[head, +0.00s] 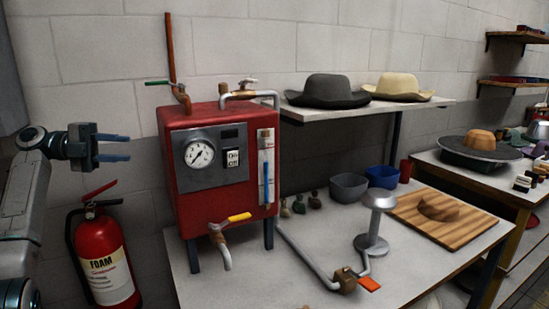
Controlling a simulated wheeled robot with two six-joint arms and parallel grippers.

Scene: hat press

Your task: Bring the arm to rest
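My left arm (22,212) comes in at the left edge and rises in front of the wall. Its gripper (121,147) is level and points right. The two bluish fingers stand apart with a gap between them, and nothing is in the gap. The gripper is left of the red boiler (215,165) and appears above the fire extinguisher (102,255), with wall visible between it and the boiler. My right gripper is not in view.
The boiler stands on a white table (315,230) with a yellow-handled tap (228,222), a steam nozzle (375,220), bowls (348,187) and a wooden board (462,228). A dark hat (325,90) and a cream hat (400,85) sit on a shelf. Another table (438,163) stands at right.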

